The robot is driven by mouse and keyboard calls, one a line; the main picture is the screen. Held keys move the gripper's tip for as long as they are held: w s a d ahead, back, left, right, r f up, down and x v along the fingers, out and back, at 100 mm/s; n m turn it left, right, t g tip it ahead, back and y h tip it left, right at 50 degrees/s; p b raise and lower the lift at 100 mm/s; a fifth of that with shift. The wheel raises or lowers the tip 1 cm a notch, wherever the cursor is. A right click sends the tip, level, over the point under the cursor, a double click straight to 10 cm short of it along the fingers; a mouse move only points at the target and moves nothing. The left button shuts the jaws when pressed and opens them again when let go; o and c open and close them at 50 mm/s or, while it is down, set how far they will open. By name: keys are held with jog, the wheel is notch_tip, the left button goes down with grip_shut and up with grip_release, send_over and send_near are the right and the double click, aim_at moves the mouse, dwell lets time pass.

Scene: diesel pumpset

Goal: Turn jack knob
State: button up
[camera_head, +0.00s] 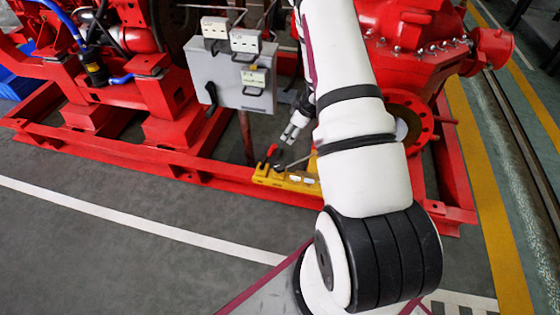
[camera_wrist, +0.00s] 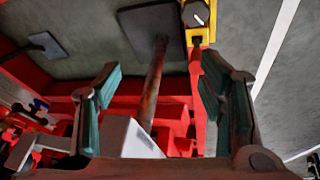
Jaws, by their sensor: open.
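A yellow jack (camera_head: 285,179) lies low by the red base frame in the head view, with a small red-tipped handle (camera_head: 272,150) standing up at its left part. In the wrist view the yellow jack (camera_wrist: 208,35) is at the top, right of centre, with a round grey knob (camera_wrist: 195,14) bearing a white mark. My gripper (camera_head: 294,130) is just above the jack in the head view. In the wrist view my gripper (camera_wrist: 160,95) has its two fingers spread wide with nothing held between them. The knob is beyond the fingertips, apart from them.
A grey control box (camera_head: 232,78) on a post stands left of my gripper. The red base frame (camera_head: 120,150) runs behind the jack, and a red pump housing (camera_head: 420,40) is at the right. Grey floor in front is clear.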

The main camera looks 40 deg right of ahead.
aim_at(280, 165)
jog(key=shift+g+y, duration=0.4)
jog(key=shift+y, duration=0.5)
jog(key=a+f+b, duration=0.1)
jog(key=f+b, duration=0.1)
jog(key=f, duration=0.4)
jog(key=w+a+f+b, duration=0.1)
jog(key=a+f+b, duration=0.1)
jog(key=f, duration=0.4)
jog(key=a+f+b, duration=0.1)
jog(key=f, duration=0.5)
jog(key=shift+w+a+f+b, duration=0.15)
jog(key=shift+a+b, duration=0.1)
jog(key=shift+b, duration=0.15)
jog(key=shift+n, duration=0.3)
jog(key=c, duration=1.1)
